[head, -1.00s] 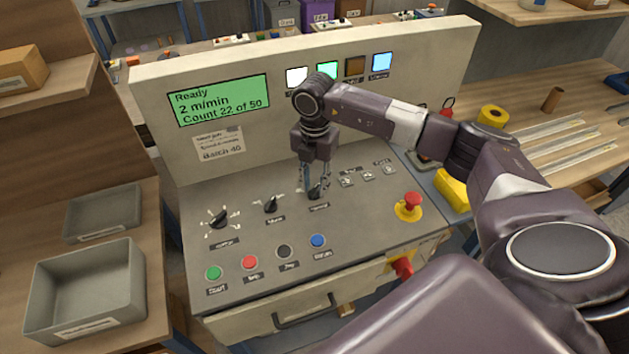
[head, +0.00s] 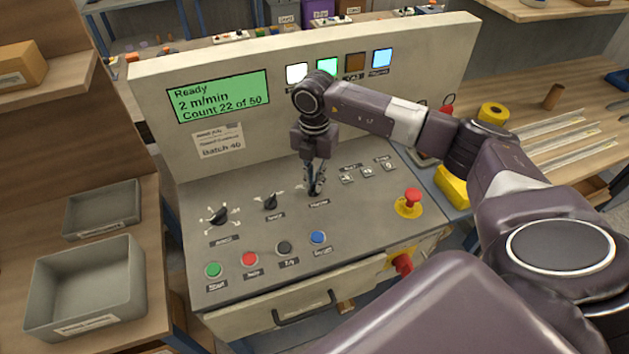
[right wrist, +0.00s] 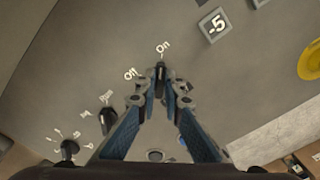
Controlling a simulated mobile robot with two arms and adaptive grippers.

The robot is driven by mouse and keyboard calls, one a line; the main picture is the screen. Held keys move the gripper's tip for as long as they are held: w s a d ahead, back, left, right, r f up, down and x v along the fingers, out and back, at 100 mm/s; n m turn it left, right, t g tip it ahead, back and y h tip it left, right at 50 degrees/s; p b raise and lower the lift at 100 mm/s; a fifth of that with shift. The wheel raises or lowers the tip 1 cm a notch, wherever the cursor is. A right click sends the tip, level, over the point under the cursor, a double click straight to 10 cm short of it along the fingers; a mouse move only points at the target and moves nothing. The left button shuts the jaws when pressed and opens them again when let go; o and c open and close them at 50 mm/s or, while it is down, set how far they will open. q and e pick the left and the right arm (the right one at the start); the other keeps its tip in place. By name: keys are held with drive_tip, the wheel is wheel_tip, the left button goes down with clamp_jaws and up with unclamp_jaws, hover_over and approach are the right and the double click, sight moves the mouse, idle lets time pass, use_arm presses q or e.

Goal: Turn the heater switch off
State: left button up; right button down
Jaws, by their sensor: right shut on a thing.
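The heater switch (head: 314,193) is the rightmost of three dark rotary knobs on the sloping panel. In the head view it is largely hidden by my right gripper (head: 315,186), which reaches down onto it from above. In the right wrist view the switch (right wrist: 160,75) sits between the two fingertips of my right gripper (right wrist: 160,90), which is shut on it. Its pointer faces the "On" mark, with the "Off" mark to the left of it. My left gripper is not in view.
A middle knob (head: 271,202) and a left dial (head: 217,216) stand beside the switch. Several coloured push buttons line the panel's front. A red emergency stop (head: 412,196) is at the right. The green display (head: 219,97) reads "Ready". Grey trays (head: 85,290) stand at the left.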

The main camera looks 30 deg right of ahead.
drive_tip(key=n+b, duration=0.3)
drive_tip(key=n, duration=0.1)
drive_tip(key=shift+w+f, duration=0.1)
drive_tip(key=n+b, duration=0.3)
drive_tip(key=n, duration=0.2)
drive_tip(key=shift+a+n, duration=0.15)
drive_tip(key=shift+n, duration=0.25)
drive_tip(key=n+b, duration=0.2)
drive_tip(key=n, duration=0.2)
drive_tip(key=shift+b, duration=0.3)
drive_tip(key=shift+a+n+b, duration=0.1)
drive_tip(key=shift+n+b, duration=0.5)
drive_tip(key=shift+n, duration=1.1)
drive_tip(key=shift+r, duration=0.2)
drive_tip(key=c, duration=2.1)
unclamp_jaws()
